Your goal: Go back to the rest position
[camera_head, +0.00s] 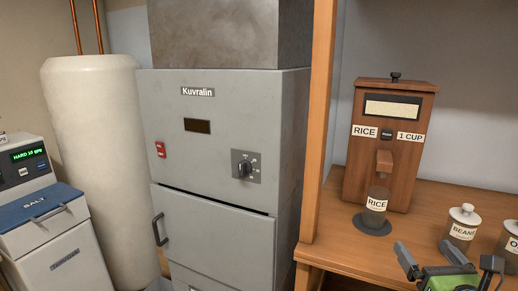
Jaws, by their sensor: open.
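My gripper (424,249) shows at the lower right edge of the head view, over the front of the wooden counter (345,245). Its dark fingers are apart, and I see nothing between them. A green part shows just behind the fingers, and the rest of the arm is cut off by the bottom edge. The gripper is in front of and to the right of a jar labelled RICE (376,205), apart from it. The jar stands upright on a dark round base under the spout of a wooden rice dispenser (392,150).
A jar labelled BEANS (460,228) and another lidded jar (509,245) stand close behind my gripper. A wooden post (319,120) borders the counter at left. Beyond it stand a grey Kuvralin cabinet (225,130), a white tank (98,150) and a salt unit (55,255).

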